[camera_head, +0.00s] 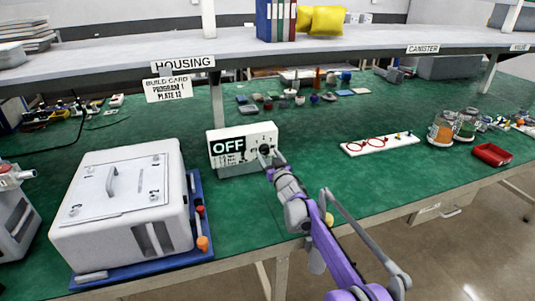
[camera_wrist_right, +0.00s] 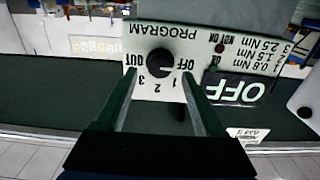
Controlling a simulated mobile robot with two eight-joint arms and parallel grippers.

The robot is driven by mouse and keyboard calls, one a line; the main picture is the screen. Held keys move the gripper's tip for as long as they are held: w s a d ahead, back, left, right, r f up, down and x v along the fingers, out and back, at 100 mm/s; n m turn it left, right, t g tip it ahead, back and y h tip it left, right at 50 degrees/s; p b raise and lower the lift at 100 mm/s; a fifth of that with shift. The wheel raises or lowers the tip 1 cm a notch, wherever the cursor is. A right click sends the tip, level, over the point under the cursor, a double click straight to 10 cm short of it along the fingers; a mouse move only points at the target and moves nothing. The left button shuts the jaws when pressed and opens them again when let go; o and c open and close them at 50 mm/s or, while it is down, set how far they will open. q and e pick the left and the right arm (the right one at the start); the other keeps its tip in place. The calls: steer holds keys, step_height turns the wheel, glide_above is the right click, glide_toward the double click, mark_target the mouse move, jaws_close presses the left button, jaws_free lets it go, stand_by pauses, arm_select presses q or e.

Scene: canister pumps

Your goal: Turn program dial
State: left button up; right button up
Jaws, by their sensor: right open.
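The white control box (camera_head: 258,133) with a large "OFF" sign stands on the green bench. In the right wrist view the box face (camera_wrist_right: 212,42) is upside down. The black round program dial (camera_wrist_right: 160,62) shows there, ringed by the marks OFF, 1, 2, 3 and OUT. I cannot make out which mark it points to. My right gripper (camera_head: 270,158) is at the right part of the box front. In the wrist view its open fingers (camera_wrist_right: 159,76) lie on either side of the dial, with gaps; I cannot tell their depth. My left gripper is not in view.
A large white housing (camera_head: 120,215) on a blue base stands to the left of the box. A build card (camera_head: 168,89) hangs from the shelf above, reading program 1, plate 12. A white strip with red rings (camera_head: 380,145) lies to the right. Bench between is clear.

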steer(key=shift+x, duration=1.05)
jaws_close()
